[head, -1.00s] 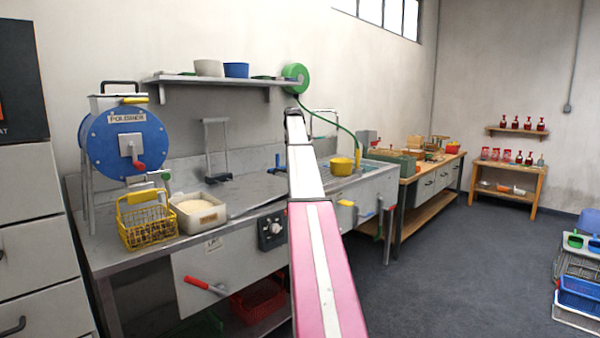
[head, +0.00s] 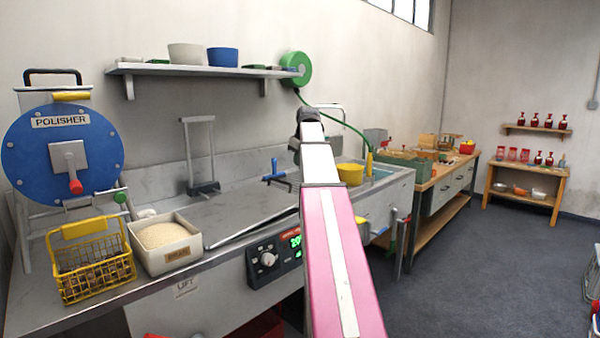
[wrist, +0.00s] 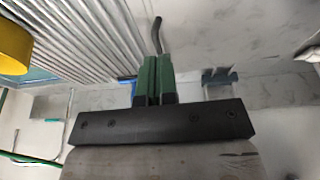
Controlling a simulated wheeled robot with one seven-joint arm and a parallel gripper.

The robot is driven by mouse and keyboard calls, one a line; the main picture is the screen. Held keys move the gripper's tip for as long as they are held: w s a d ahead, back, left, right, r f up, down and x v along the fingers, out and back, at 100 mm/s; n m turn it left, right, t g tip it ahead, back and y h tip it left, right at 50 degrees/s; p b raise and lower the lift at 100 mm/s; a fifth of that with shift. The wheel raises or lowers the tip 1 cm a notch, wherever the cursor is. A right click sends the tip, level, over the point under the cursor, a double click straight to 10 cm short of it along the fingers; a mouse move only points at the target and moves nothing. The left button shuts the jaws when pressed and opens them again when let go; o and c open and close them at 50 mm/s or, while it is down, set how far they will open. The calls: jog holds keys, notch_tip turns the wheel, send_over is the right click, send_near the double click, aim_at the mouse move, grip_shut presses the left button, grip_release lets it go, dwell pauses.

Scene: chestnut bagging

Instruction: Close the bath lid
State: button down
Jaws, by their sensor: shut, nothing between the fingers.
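My gripper (wrist: 154,66) shows in the wrist view with its two green fingers together and nothing between them. In the head view the end of my arm hides it. A long steel bench (head: 120,285) holds the bath area, with a flat grey metal surface (head: 245,205) and a dark edge along its front. I cannot tell for sure which part is the bath lid or how far open it is. A blue handle (head: 275,173) stands on the bench just left of my arm. A blue piece (wrist: 126,84) also shows behind the fingers in the wrist view.
A yellow wire basket (head: 92,262) and a white tub (head: 165,243) stand at the bench's left, below the blue polisher (head: 62,150). An upright metal frame (head: 200,155) stands at the back. A yellow bowl (head: 350,174) sits right of my arm.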

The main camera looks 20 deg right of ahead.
aim_at(295, 195)
jog(key=x, duration=1.2)
jog(key=shift+s+d, duration=0.2)
jog(key=shift+s, duration=0.15)
jog(key=shift+f, duration=0.55)
